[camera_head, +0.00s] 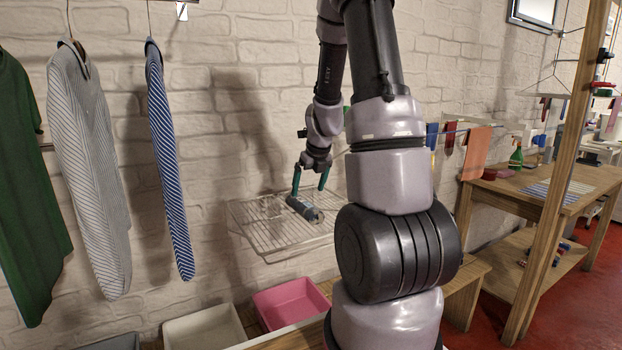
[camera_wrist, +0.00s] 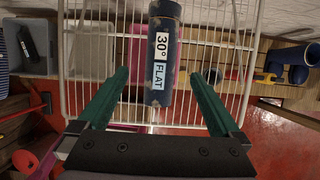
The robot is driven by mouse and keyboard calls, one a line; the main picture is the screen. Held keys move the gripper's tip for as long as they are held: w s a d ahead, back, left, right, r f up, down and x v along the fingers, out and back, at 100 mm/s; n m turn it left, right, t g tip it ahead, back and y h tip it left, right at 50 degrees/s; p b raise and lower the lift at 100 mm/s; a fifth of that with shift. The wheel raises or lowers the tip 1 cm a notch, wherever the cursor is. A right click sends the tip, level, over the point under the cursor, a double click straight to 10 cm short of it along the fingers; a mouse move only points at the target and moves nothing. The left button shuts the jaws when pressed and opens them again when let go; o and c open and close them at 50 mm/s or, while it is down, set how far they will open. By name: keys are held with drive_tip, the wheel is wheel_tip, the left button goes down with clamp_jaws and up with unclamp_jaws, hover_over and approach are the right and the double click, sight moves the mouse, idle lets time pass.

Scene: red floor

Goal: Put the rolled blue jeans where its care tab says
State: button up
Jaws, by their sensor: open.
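The rolled blue jeans (camera_head: 304,208) lie on a wire rack (camera_head: 262,240) that stands out from the brick wall. In the wrist view the dark blue roll (camera_wrist: 164,88) lies lengthwise over the wire bars (camera_wrist: 225,60). Its white and pale blue tab (camera_wrist: 160,62) reads "30°" and "FLAT". My gripper (camera_head: 310,178) is open above the roll, with green fingers pointing down. In the wrist view my gripper (camera_wrist: 160,74) has one finger on each side of the roll, with a gap at both sides.
A pink tub (camera_head: 290,300) and a white tub (camera_head: 205,328) stand below the rack. Striped shirts (camera_head: 90,170) and a green garment (camera_head: 30,190) hang at left. A wooden table (camera_head: 530,190) and post (camera_head: 560,180) stand at right. Small cloths (camera_head: 478,150) hang behind my arm.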

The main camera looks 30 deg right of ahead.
drive_tip(key=v, duration=0.3)
drive_tip(key=shift+r, duration=0.3)
drive_tip(key=s+a+r+n+t+y, duration=0.1)
drive_tip(key=s+a+r+n, duration=0.4)
drive_tip(key=r+n, duration=0.25)
drive_tip(key=s+a+r+n+t+y, duration=0.1)
drive_tip(key=s+a+r+n, duration=0.35)
drive_tip(key=r+n, duration=0.3)
drive_tip(key=s+a+r+n, duration=0.2)
drive_tip(key=s+a+n, duration=0.1)
drive_tip(key=s+n, duration=0.3)
drive_tip(key=s+a+r+n, duration=0.3)
drive_tip(key=s+n, duration=0.3)
drive_tip(key=n, duration=0.4)
drive_tip(key=shift+s+n+t, duration=0.3)
drive_tip(key=shift+a, duration=0.1)
